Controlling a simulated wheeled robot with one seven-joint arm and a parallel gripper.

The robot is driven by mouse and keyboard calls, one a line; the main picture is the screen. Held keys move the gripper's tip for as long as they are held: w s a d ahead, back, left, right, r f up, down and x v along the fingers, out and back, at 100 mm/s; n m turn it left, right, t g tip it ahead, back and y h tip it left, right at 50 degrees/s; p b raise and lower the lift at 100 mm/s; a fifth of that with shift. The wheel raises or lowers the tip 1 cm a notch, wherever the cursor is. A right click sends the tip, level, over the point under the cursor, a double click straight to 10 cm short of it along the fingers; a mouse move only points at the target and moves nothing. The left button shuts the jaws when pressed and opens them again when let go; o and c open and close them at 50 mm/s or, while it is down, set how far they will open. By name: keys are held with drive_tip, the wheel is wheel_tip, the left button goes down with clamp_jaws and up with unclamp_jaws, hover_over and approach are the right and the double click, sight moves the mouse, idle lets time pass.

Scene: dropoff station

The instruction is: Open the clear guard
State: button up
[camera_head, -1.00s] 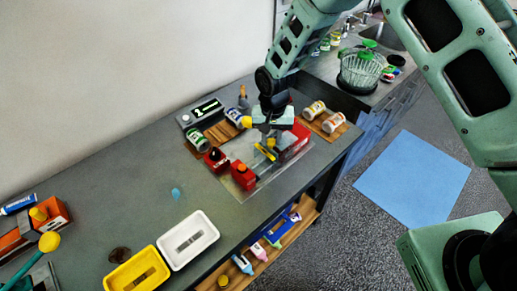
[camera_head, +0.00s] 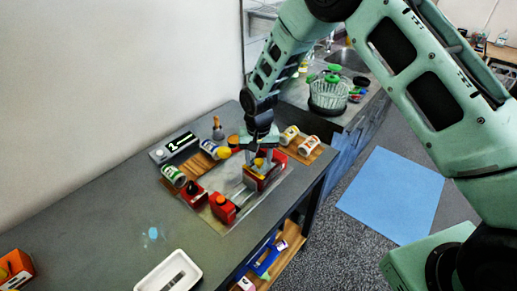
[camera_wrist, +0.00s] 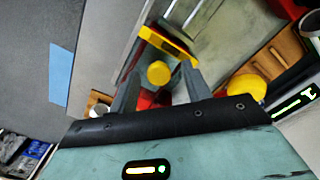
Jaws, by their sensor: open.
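A clear, see-through sheet (camera_head: 234,220) shows faintly on the counter around the red parts; I cannot make out its full outline or whether it is the guard itself. A yellow bar (camera_wrist: 166,42) with metal rails beyond it is just ahead of my fingertips in the wrist view. A round yellow knob (camera_wrist: 158,74) shows between my fingers. My gripper (camera_wrist: 160,85) is open, with its two grey fingers apart on either side of the knob. Contact cannot be told.
A red block (camera_head: 222,207) stands in front of my gripper. Jars (camera_head: 173,176) lie on wooden racks to both sides. A black and white device (camera_head: 174,147) sits at the back left. A white tray (camera_head: 168,272) lies at the front; the counter left is mostly clear.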

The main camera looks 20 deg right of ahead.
wheel_tip(320, 180, up, 17)
drive_tip(key=b, duration=0.4)
drive_tip(key=shift+r+b, duration=0.15)
drive_tip(key=shift+b, duration=0.15)
drive_tip(key=s+a+r+n+y+b, duration=0.1)
drive_tip(key=s+a+n, duration=0.2)
drive_tip(key=s, duration=0.6)
drive_tip(key=s+a+n, duration=0.2)
drive_tip(key=s, duration=0.7)
drive_tip(key=s+d+f+n, duration=0.1)
drive_tip(key=s+n, duration=0.1)
drive_tip(key=s, duration=0.5)
drive_tip(key=s+d+f+n, duration=0.1)
drive_tip(key=s+d+n, duration=0.1)
drive_tip(key=s, duration=0.6)
drive_tip(key=shift+s+d+f+n+b, duration=0.15)
drive_tip(key=shift+s+f+n+b, duration=0.15)
drive_tip(key=shift+n+b, duration=0.2)
